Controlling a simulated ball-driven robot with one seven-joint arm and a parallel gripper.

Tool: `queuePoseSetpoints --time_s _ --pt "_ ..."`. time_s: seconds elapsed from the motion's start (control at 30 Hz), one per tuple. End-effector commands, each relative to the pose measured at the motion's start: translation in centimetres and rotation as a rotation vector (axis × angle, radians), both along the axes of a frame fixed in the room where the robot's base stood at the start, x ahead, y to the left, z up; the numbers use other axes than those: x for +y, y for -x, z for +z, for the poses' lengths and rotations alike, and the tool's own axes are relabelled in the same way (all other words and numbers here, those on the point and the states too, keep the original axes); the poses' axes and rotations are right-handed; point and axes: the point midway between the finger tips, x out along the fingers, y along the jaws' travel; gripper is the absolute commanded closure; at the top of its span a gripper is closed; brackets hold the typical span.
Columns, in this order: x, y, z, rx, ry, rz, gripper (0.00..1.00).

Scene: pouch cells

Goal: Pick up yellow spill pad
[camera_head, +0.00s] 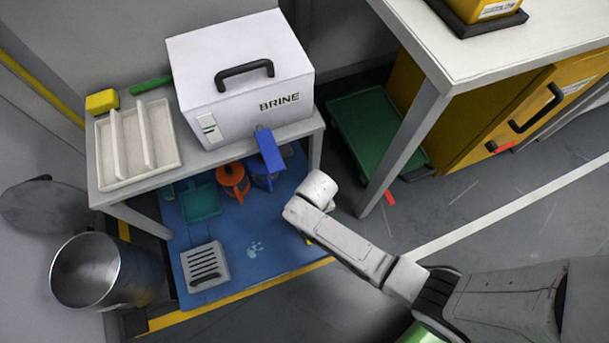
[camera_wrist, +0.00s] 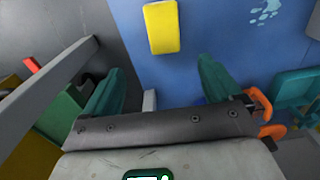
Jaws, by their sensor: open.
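The yellow spill pad (camera_wrist: 162,28) lies flat on the blue floor mat (camera_wrist: 220,30), at the top centre of the wrist view. In the head view my forearm covers nearly all of it, with only a sliver of yellow (camera_head: 308,241) showing beside the arm. My gripper (camera_wrist: 160,85) is open, its two teal fingers spread wide with nothing between them. In the wrist view the pad is beyond the fingertips, roughly centred between them and apart from them. In the head view the fingers are hidden by my wrist.
A bench (camera_head: 145,184) holds a white BRINE box (camera_head: 245,85), a divided tray (camera_head: 160,170) and a yellow block (camera_head: 102,101). Under it are orange (camera_head: 232,178) and blue items and a teal dustpan (camera_head: 201,202). A grey grate (camera_head: 205,266) and metal bin (camera_head: 90,272) are left. A table leg (camera_head: 405,145) stands right.

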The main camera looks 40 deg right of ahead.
Motion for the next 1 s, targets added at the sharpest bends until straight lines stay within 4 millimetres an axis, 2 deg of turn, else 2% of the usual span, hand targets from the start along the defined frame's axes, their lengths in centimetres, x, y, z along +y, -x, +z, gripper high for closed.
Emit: queuePoseSetpoints --time_s 0.03,0.27,0.5,0.77,1.0 --pt "0.4 -0.1 -2.0 0.004 -0.001 -0.007 0.08" --pt "1.0 -0.3 -4.7 0.01 -0.004 -0.028 0.08" --pt "1.0 -0.3 -8.2 0.008 -0.004 -0.028 0.08" --pt "0.9 -0.2 -9.5 0.008 -0.004 -0.028 0.08" --pt "0.5 0.3 -12.3 0.009 -0.004 -0.027 0.08"
